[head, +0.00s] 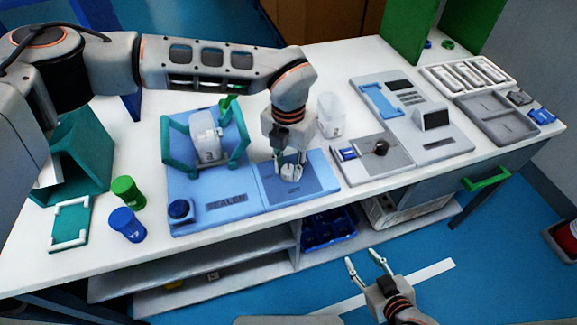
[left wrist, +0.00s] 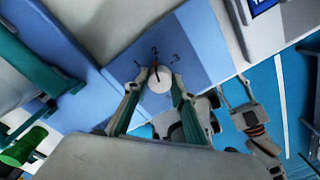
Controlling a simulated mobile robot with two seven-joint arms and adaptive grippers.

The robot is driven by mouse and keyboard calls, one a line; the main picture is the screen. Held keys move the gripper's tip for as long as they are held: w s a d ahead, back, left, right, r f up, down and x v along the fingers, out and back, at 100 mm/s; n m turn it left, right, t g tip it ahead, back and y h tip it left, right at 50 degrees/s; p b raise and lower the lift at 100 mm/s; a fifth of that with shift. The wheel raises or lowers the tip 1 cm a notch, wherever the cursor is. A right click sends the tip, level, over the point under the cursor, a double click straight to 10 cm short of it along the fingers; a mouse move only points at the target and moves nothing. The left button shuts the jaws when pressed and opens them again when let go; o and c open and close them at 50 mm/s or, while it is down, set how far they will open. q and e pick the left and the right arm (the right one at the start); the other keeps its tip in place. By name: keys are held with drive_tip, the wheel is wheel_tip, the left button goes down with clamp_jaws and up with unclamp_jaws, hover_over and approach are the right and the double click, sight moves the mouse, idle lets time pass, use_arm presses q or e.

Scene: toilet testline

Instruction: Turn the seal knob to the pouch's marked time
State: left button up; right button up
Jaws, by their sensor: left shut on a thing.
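The blue sealer (head: 225,200) stands on the table with a dark blue dial panel at its right end. The pale round seal knob (head: 291,173) sits on that panel. My left gripper (head: 289,160) is shut on it from above; in the left wrist view its fingers flank the knob (left wrist: 160,80). Small dark marks lie around the knob there, and a dark pointer line points near the middle mark. The white pouch (head: 206,135) stands in the teal frame on the sealer, with a mark that looks like 3. My right gripper (head: 364,260) is open and empty before the table.
A grey device (head: 410,110) and tray (head: 497,118) lie right.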

sight(288, 169)
use_arm(q)
drive_tip(key=m, duration=0.5)
drive_tip(key=shift+m, duration=0.3)
drive_tip(key=m+b, duration=0.1)
drive_tip(key=m, duration=0.4)
drive_tip(key=shift+m, duration=0.4)
drive_tip(key=o, duration=1.1)
wheel_tip(288, 169, up, 12)
drive_tip(key=shift+r, duration=0.1)
